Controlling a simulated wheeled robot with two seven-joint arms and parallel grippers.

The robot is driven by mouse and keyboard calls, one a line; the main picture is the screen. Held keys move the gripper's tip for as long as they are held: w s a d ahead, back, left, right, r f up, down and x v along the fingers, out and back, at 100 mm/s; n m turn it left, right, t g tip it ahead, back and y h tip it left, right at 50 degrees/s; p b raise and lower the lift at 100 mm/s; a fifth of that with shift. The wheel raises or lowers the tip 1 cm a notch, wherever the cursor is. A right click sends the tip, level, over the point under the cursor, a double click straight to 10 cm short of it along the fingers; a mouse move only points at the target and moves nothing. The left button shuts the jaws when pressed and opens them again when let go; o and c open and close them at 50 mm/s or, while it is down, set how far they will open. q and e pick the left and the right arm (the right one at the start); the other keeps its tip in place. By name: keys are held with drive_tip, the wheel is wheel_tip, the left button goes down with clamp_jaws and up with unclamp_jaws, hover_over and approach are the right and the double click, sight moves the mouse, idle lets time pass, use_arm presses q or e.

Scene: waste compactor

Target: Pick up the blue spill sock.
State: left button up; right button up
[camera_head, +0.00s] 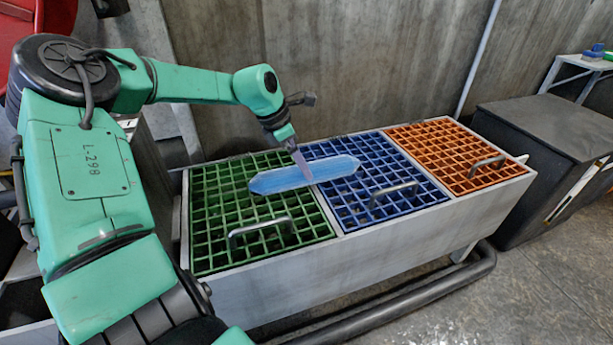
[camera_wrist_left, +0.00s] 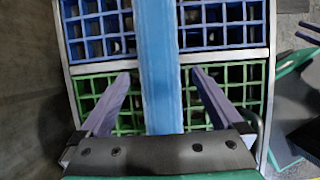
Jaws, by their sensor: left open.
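The blue spill sock (camera_head: 275,181) is a long, light-blue piece with tapered ends. In the head view it appears across the green grate (camera_head: 215,205) and the blue grate (camera_head: 375,205). My left gripper (camera_head: 301,168) reaches down over its middle from behind. In the left wrist view the sock (camera_wrist_left: 158,60) runs up the picture between the two spread fingers of my left gripper (camera_wrist_left: 160,100), with a gap on each side. The gripper is open and holds nothing. Whether a finger touches the sock cannot be told. My right gripper is not seen.
The grates sit in a long grey trough (camera_head: 400,238), with an orange grate (camera_head: 455,150) at its right end. Metal handles (camera_head: 262,228) stand up from the grates. A concrete wall (camera_head: 350,60) stands close behind. A dark box (camera_head: 550,135) stands at the right.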

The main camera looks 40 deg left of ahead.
use_arm(q)
drive_tip(key=b+x, duration=0.1)
drive_tip(key=x, duration=0.2)
drive_tip(key=shift+w+f, duration=0.1)
drive_tip(key=shift+f, duration=0.3)
drive_tip(key=shift+r, duration=0.1)
drive_tip(key=shift+c, duration=0.6)
drive_tip(key=c, duration=1.4)
